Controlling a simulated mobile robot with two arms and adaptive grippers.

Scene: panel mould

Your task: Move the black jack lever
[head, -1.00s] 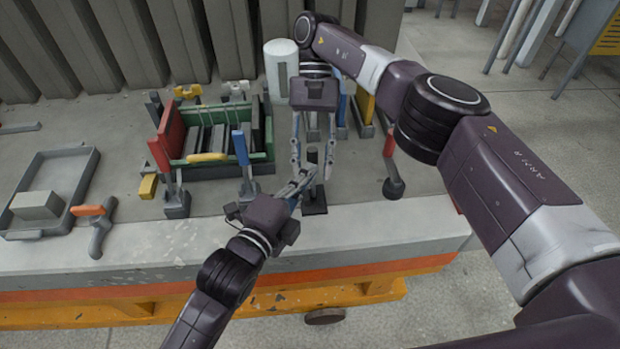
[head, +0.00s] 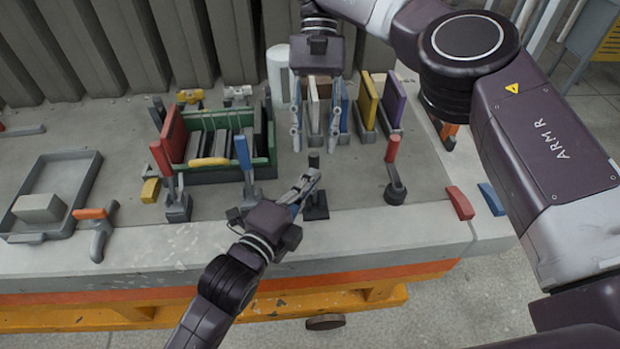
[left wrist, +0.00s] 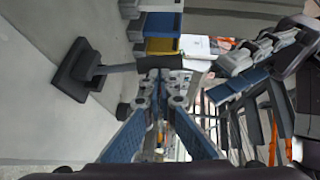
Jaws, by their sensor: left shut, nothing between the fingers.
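The black jack lever (head: 315,198) stands upright on its dark base plate near the front edge of the bench in the head view. It also shows on the left of the left wrist view (left wrist: 112,68), its shaft reaching close to my fingertips. My left gripper (head: 312,176) is shut and empty beside the lever's upper part; whether it touches the lever I cannot tell. Its closed fingers fill the middle of the left wrist view (left wrist: 160,88).
A blue-handled lever (head: 243,155) and a red-handled lever (head: 391,150) flank the black one. A green box (head: 230,172) of dark plates sits behind left. Upright coloured panels (head: 368,98) stand behind. A grey tray (head: 88,165) lies left.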

